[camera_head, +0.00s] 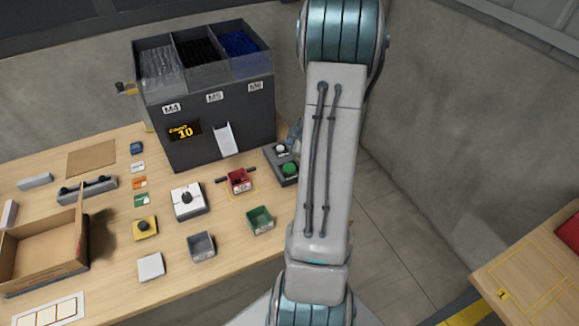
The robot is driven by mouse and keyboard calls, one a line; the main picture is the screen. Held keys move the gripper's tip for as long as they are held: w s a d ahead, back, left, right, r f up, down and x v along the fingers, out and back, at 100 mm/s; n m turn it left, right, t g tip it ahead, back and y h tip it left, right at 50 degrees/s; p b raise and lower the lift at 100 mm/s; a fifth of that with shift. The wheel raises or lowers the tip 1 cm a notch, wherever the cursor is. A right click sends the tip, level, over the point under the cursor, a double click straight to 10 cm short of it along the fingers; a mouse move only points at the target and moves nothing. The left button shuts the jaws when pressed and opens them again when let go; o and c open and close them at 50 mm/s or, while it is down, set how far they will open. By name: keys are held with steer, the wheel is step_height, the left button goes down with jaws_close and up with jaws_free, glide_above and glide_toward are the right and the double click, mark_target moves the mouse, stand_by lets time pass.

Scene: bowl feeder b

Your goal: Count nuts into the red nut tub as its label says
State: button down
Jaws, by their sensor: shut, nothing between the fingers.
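The red nut tub (239,182) stands in a yellow outline on the table, below the feeder's chute. Its label is too small to read and its contents cannot be made out. The dark feeder (220,125) has three bins marked M4, M5 and M6, holding pale, black and blue pieces. Its display (185,130) reads "COUNT 10". A white chute (224,140) slopes from its front. A control box (282,165) with a white button (280,148) and a green button (289,168) is beside it, partly behind my arm. My gripper is hidden behind my arm.
A white box with a black knob (187,200), a yellow button box (145,228), a grey tub (201,246) and a green tub (260,220) stand nearby. An open cardboard box (40,245) is at left. Walls close in behind and right; another table (535,270) is at lower right.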

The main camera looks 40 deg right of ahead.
steer(key=shift+f, duration=0.15)
steer(key=b, duration=0.8)
glide_toward(287, 164)
steer(key=x, duration=0.5)
steer(key=shift+w+r, duration=0.35)
steer(key=shift+w, duration=0.1)
stand_by(0.8)
steer(key=shift+f+b, duration=0.35)
steer(key=shift+f, duration=0.05)
steer(key=shift+f+b, duration=0.35)
steer(key=shift+f, duration=0.1)
stand_by(0.4)
stand_by(0.4)
steer(key=shift+r+p, duration=0.85)
